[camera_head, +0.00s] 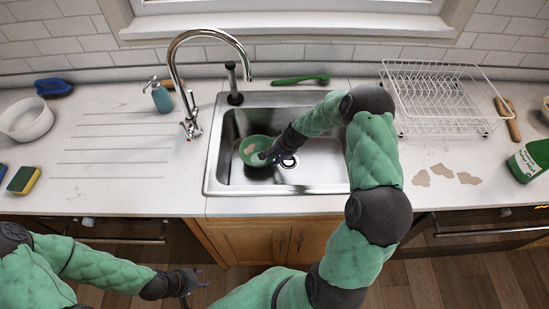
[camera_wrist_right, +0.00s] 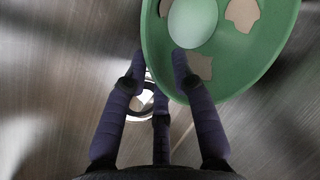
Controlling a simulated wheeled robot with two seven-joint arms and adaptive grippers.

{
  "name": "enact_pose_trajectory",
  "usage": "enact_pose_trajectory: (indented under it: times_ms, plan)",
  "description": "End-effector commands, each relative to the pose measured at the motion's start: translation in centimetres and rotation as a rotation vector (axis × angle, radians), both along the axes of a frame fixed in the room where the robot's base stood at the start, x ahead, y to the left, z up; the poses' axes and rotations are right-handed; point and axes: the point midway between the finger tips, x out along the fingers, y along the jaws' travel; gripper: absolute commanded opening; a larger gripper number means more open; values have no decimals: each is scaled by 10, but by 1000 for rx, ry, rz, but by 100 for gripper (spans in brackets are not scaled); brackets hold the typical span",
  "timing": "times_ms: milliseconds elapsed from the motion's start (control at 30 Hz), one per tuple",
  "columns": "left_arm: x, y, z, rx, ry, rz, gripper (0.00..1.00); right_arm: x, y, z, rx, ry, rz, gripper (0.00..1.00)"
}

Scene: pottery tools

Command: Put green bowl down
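The green bowl (camera_head: 257,150) is in the left part of the sink basin, beside the drain, with pale patches inside it. In the right wrist view the green bowl (camera_wrist_right: 236,66) fills the upper right, with a pale round area and beige pieces inside. My right gripper (camera_head: 270,156) reaches into the sink at the bowl's right side. Its fingers (camera_wrist_right: 160,75) are spread apart; the right finger overlaps the bowl and the others are at or outside its rim. Any contact is unclear. My left gripper (camera_head: 192,282) is empty in front of the counter, its fingers apart.
The steel sink (camera_head: 212,172) has a tall faucet (camera_head: 172,65) at its back left. A wire dish rack (camera_head: 440,95) and beige shards (camera_head: 441,171) are on the right counter. A soap bottle (camera_head: 161,97), white bowl (camera_head: 27,120) and sponge (camera_head: 23,180) are left.

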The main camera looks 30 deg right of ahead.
Motion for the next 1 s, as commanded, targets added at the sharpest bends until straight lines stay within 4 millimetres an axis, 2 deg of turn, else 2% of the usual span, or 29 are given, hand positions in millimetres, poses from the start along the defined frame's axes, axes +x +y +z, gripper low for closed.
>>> enact_pose_trajectory:
  times_ms: [333,467,800,1000]
  plan:
    - [0,0,1,0,0,0,40,0,0,1,0,0,0,35]
    - [0,0,5,0,0,0,40,-1,-2,10,-1,-2,-1,35]
    - [0,0,21,0,0,0,40,-23,-15,71,-1,-3,-1,35]
    - [0,0,27,0,0,0,40,-34,-22,99,-1,-2,-1,35]
